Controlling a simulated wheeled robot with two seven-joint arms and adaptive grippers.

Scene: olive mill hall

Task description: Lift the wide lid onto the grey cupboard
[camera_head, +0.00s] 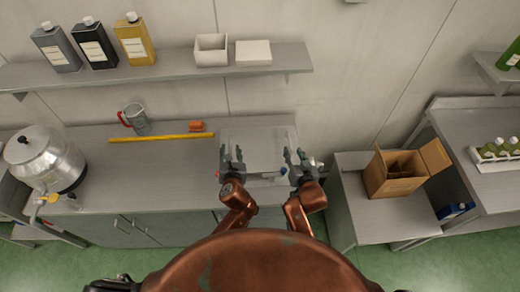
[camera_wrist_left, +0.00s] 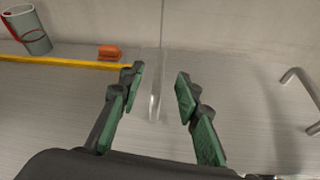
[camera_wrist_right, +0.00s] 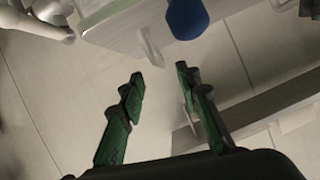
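A pale, see-through wide rectangular lid (camera_head: 258,150) appears to lie on the counter between my two grippers. In the left wrist view a clear upright edge (camera_wrist_left: 154,105) shows between the fingers; I take it to be part of the lid. My left gripper (camera_head: 232,158) is at its left side, fingers apart with a gap beside that edge. My right gripper (camera_head: 300,158) is at its right side, also open; its fingers (camera_wrist_right: 158,90) hold nothing. Grey cupboard doors (camera_head: 150,231) with handles show under the counter; I cannot tell whether this is the task's cupboard.
A yellow bar (camera_head: 160,138), a mug (camera_head: 138,117) and an orange block (camera_head: 196,126) lie left of the lid. A steel pot (camera_head: 45,160) stands far left. A wall shelf (camera_head: 180,68) runs above. An open carton (camera_head: 392,180) stands on a lower grey unit (camera_head: 372,228) at right.

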